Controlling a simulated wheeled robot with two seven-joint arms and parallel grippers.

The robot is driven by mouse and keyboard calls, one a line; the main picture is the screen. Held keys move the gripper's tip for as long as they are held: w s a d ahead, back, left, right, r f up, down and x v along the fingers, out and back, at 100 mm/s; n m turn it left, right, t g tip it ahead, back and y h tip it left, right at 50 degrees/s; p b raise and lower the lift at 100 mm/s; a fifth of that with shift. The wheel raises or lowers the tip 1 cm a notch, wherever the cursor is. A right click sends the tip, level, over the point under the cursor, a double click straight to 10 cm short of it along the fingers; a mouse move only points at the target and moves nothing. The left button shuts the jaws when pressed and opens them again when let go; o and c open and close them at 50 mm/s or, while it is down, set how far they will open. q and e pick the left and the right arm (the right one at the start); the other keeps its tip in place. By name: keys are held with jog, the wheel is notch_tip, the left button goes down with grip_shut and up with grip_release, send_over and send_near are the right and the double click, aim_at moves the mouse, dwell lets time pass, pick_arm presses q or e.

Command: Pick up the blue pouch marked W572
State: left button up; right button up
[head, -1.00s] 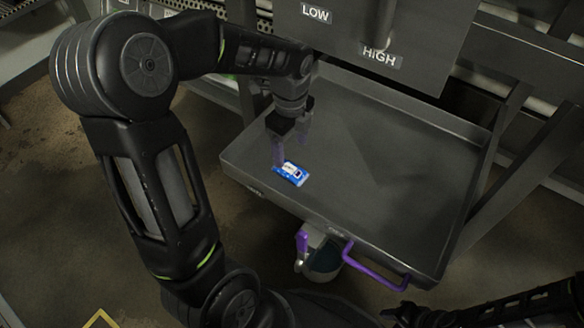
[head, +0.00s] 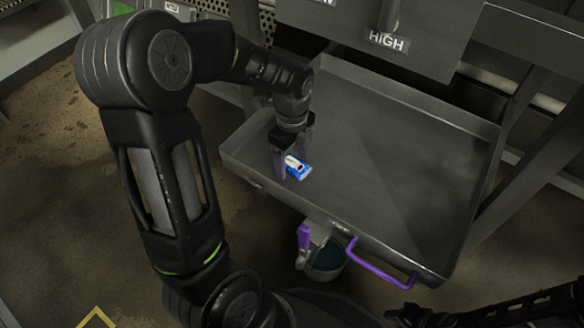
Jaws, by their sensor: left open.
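The blue pouch (head: 298,169) with a white label lies flat on the grey tray (head: 400,200), near its left side. Its marking is too small to read. My left gripper (head: 291,166) points down at the pouch, with its purple-tipped fingers apart, one in front of the pouch's left end and one near its far side. The gripper covers part of the pouch. I cannot tell whether a finger touches it. My right arm shows only in part at the bottom right, and its gripper is not clearly seen.
The tray has raised rims and a purple handle (head: 380,268) at its front. A small bucket (head: 325,259) hangs below the front edge. A grey panel with a HIGH label (head: 389,41) stands over the back. The tray's middle and right are clear.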

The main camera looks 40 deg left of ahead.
aim_at(292, 162)
pick_arm(q)
jog(key=shift+f, duration=0.1)
jog(key=shift+c, duration=0.2)
dwell(0.4)
jog(key=c, duration=1.4)
jog(key=shift+c, duration=0.2)
notch_tip(292, 162, up, 10)
jog(key=p, duration=0.4)
